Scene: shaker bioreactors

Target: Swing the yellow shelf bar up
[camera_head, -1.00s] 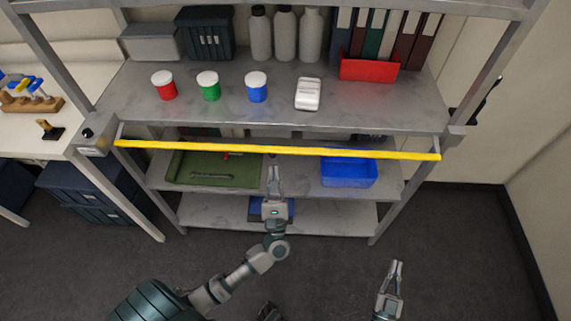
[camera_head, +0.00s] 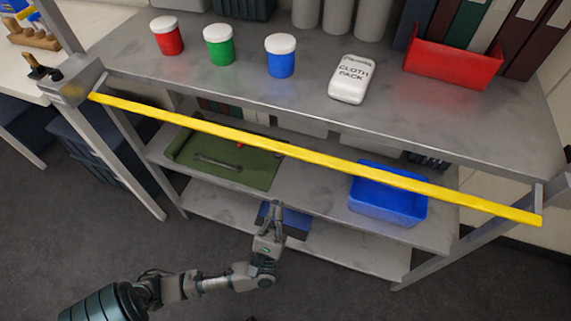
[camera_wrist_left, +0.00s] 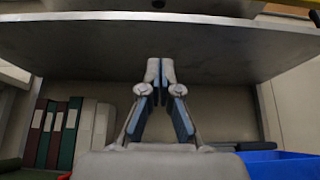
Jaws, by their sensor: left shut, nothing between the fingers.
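The yellow shelf bar (camera_head: 300,152) spans the front of the shelf unit just below the top surface's front edge, sloping down to the right in the head view. Grey arms at both ends join it to the frame. My left gripper (camera_head: 276,207) is shut and empty, in front of the lower shelves and below the bar in the picture, apart from it. In the left wrist view the fingertips (camera_wrist_left: 160,70) meet under the underside of a shelf board (camera_wrist_left: 160,45). A thin yellow strip, likely the bar (camera_wrist_left: 303,5), shows at the top right corner there. My right gripper is out of view.
The top shelf (camera_head: 190,85) holds red, green and blue jars (camera_head: 280,56), a white cloth pack (camera_head: 351,79) and a red binder holder (camera_head: 453,68). The floor in front is clear.

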